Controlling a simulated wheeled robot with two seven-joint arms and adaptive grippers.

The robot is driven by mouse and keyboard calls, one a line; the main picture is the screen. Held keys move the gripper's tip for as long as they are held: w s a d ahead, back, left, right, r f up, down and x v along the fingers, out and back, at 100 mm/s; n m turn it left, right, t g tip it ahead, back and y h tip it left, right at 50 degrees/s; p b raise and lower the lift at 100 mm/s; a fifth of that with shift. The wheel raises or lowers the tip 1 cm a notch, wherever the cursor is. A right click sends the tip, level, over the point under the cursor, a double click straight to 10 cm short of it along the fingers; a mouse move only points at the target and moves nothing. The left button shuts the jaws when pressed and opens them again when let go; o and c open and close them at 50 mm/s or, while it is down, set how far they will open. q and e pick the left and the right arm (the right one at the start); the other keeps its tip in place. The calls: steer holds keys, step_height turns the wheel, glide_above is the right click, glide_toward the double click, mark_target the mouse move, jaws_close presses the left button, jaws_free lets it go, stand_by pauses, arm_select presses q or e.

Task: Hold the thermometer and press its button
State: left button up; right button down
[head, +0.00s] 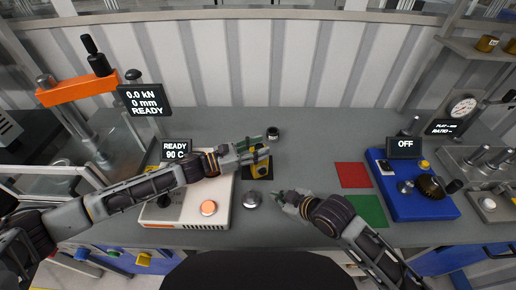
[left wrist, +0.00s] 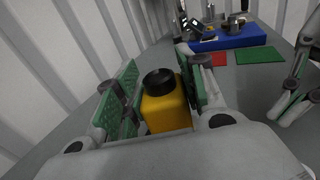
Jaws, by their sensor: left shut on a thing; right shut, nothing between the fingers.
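The thermometer, a yellow body with a round black top (left wrist: 165,103), is between the green-padded fingers of my left gripper (left wrist: 156,98) in the left wrist view. In the head view my left gripper (head: 257,149) is shut on it near the middle of the table, and the yellow body (head: 262,168) shows partly below the fingers. I cannot make out its button for certain. My right gripper (head: 283,198) is shut and empty, below and to the right of the thermometer, apart from it. It also shows at the right of the left wrist view (left wrist: 288,104).
A white heater box (head: 185,215) reading 90 C stands under my left arm, with a silver knob (head: 252,200) beside it. A small dark cylinder (head: 273,133) stands behind. Red (head: 353,175) and green (head: 367,211) mats and a blue unit (head: 410,200) lie right.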

arm_select(q)
steer(key=shift+f, duration=0.1)
steer(key=o, duration=1.3)
steer(key=shift+o, duration=0.2)
steer(key=shift+v, duration=6.05)
steer(key=shift+s, duration=0.15)
